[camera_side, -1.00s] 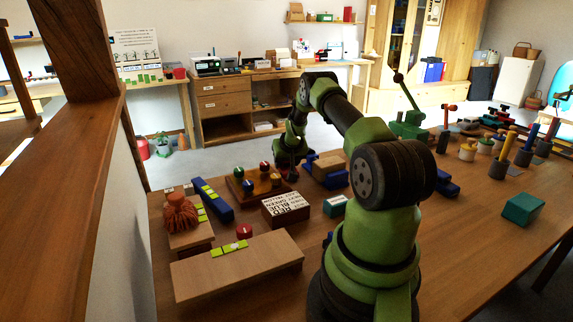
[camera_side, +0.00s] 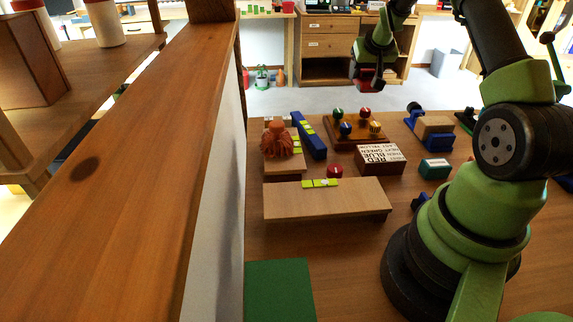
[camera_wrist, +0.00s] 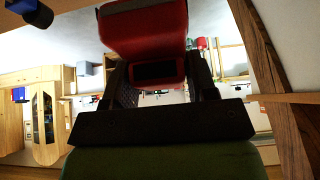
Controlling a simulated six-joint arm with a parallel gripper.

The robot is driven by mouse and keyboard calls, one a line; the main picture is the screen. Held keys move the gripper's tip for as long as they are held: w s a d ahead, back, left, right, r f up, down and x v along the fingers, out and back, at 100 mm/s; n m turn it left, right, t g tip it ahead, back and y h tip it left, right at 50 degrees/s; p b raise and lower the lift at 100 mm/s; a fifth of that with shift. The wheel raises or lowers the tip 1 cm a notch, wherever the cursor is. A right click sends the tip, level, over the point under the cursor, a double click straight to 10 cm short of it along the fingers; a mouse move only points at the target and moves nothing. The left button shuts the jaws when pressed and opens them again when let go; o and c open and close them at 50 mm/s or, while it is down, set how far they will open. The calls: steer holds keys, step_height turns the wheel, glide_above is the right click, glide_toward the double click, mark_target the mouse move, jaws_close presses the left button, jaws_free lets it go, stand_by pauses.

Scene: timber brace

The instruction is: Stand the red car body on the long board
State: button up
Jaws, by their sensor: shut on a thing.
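My gripper (camera_side: 372,70) is raised above the far edge of the table in the side view. It is shut on the red car body (camera_side: 366,84), which hangs under it, dark and small there. The wrist view shows the red car body (camera_wrist: 145,35) close up between the fingers, with a dark opening in its near end. A long light-wood board (camera_side: 325,205) lies near the front of the table, with yellow-green marks at its back edge and its top bare. The car body is well apart from it.
Behind the board are a small red piece (camera_side: 335,171), a lettered box (camera_side: 381,160), a blue bar (camera_side: 309,136) and an orange shaggy figure (camera_side: 277,140) on a smaller board. A tray of coloured knobs (camera_side: 357,132) stands farther back. A wooden beam (camera_side: 150,140) crosses the left.

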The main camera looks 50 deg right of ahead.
steer(key=w+a+r+n+t+y, duration=0.1)
steer(key=w+a+r+n, duration=0.15)
steer(key=a, duration=0.75)
steer(key=w+a+r+n+t+y, duration=0.1)
steer(key=a+r+n, duration=0.2)
steer(key=a, duration=0.8)
steer(key=s+a+r+n+y, duration=0.1)
steer(key=s+a+n+y, duration=0.4)
steer(key=a, duration=0.8)
steer(key=w+d+f+m+h, duration=0.2)
steer(key=w+d+m+h, duration=0.15)
steer(key=d, duration=0.65)
steer(key=w+d+f+m+h, duration=0.15)
steer(key=d+m, duration=0.25)
steer(key=d, duration=0.6)
steer(key=s+d+f+m, duration=0.1)
steer(key=d, duration=0.3)
steer(key=s+d+f+m+g+h, duration=0.1)
steer(key=d, duration=0.3)
steer(key=s+d+f+h, duration=0.1)
steer(key=d, duration=0.4)
steer(key=shift+s+m+g, duration=0.1)
steer(key=shift+m+g, duration=0.3)
steer(key=s+d+f+m+g, duration=0.1)
steer(key=s+d+f+m, duration=0.1)
steer(key=s+d, duration=0.4)
steer(key=d+f, duration=0.1)
steer(key=d, duration=0.2)
steer(key=shift+s+d+h, duration=0.2)
steer(key=shift+h, duration=0.2)
